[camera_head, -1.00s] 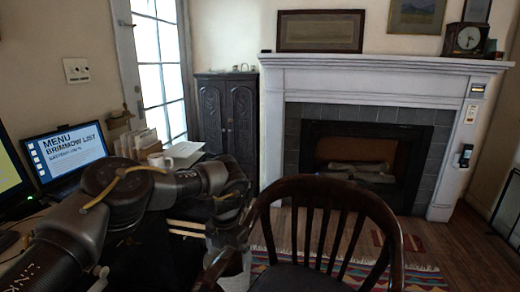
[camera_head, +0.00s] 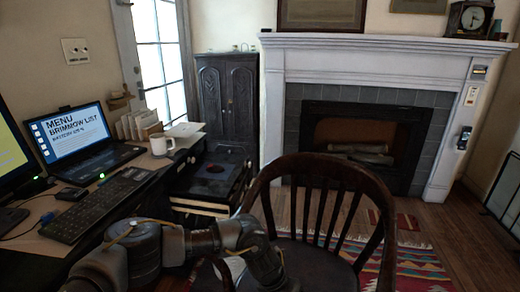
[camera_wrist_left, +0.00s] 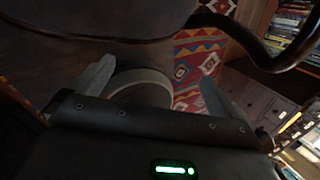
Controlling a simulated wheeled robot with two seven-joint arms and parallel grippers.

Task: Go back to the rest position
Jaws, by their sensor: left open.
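My left arm (camera_head: 190,245) comes in low from the left in the head view and reaches toward the wooden chair (camera_head: 340,170). Its gripper end is cut off or hidden at the bottom of that view. In the left wrist view my left gripper (camera_wrist_left: 155,72) is open, its two grey fingers well apart. A rounded grey shape (camera_wrist_left: 138,88) shows between the fingers; I cannot tell what it is or whether it is touched. Nothing is visibly gripped. My right gripper is not in view.
A dark cabinet (camera_head: 228,105) and a white fireplace (camera_head: 273,110) stand behind. A patterned rug (camera_head: 415,265) lies beside the chair.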

